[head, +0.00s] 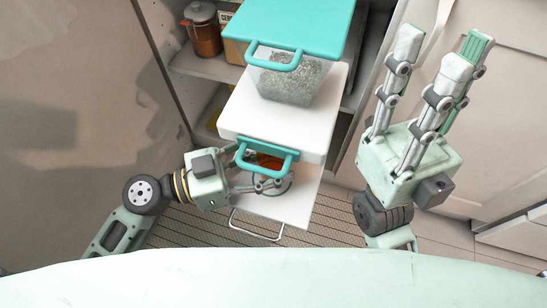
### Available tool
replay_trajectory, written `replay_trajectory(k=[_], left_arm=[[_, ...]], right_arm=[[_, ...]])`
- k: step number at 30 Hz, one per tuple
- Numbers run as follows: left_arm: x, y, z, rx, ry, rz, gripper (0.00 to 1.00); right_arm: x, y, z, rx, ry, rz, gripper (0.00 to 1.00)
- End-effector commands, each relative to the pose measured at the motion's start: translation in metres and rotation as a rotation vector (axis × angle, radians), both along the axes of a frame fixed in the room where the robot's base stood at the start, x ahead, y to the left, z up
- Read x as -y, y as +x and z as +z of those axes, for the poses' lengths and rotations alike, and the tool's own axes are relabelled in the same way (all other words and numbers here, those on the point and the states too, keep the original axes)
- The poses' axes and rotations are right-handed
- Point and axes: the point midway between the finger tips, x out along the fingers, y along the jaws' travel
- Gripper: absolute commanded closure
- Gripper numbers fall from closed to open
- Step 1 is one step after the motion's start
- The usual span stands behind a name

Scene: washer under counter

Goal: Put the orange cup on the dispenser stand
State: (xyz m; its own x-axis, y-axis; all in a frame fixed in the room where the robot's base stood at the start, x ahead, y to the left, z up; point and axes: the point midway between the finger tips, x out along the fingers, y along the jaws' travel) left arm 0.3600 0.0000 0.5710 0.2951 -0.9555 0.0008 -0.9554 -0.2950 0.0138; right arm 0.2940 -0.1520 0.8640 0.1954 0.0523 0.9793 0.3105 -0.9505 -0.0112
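The orange cup (269,161) shows only as a small orange patch behind a teal handle, under a white slab. It seems to be on or just over the white lower surface (283,209), probably the dispenser stand; contact is hidden. My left gripper (263,168) reaches in from the left, with its fingers on either side of the orange patch. The teal handle hides part of the fingers, so I cannot tell whether they grip the cup. My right gripper (441,50) is raised at the right, fingers apart and empty.
A clear container with grey contents (287,84) and a teal lid (300,24) stands on the white slab (250,108), above the cup. Behind are a shelf (206,66) and a brown-orange jar (205,38). Cabinet panels flank both sides. A wire handle (256,233) is in front.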

Motion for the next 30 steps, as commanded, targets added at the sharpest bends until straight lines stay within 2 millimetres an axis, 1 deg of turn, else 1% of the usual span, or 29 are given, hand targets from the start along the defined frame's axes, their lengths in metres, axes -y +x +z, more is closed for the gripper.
replay_trajectory(k=[1, 2, 6, 8, 21, 26, 27, 30], left_arm=[[0.000, 0.000, -0.003, 0.001, 0.000, 0.000, 0.76], [0.000, 0.000, -0.001, 0.001, 0.000, 0.000, 0.50], [0.000, 0.000, -0.001, 0.001, 0.000, 0.000, 0.37], [0.000, 0.000, -0.001, 0.001, 0.000, 0.000, 0.33], [0.000, 0.000, 0.000, 0.000, 0.000, 0.000, 0.33], [0.000, 0.000, 0.008, -0.001, 0.000, 0.000, 0.33], [-0.008, -0.002, 0.001, -0.004, 0.002, 0.002, 0.33], [-0.027, -0.008, 0.000, -0.005, 0.004, 0.002, 0.33]], right_arm=[[0.000, 0.000, -0.003, 0.000, 0.000, 0.000, 0.69], [0.000, 0.000, -0.002, 0.000, 0.000, 0.000, 0.69], [0.000, 0.000, -0.001, 0.000, 0.000, 0.000, 0.69], [0.000, 0.000, -0.001, 0.000, 0.000, 0.000, 0.69], [0.000, 0.000, -0.001, 0.000, 0.000, 0.001, 0.69], [0.000, 0.001, 0.008, -0.003, -0.001, 0.000, 0.69], [0.000, 0.001, 0.003, -0.002, -0.001, 0.000, 0.69], [0.000, 0.000, 0.000, -0.001, 0.000, 0.000, 0.69]])
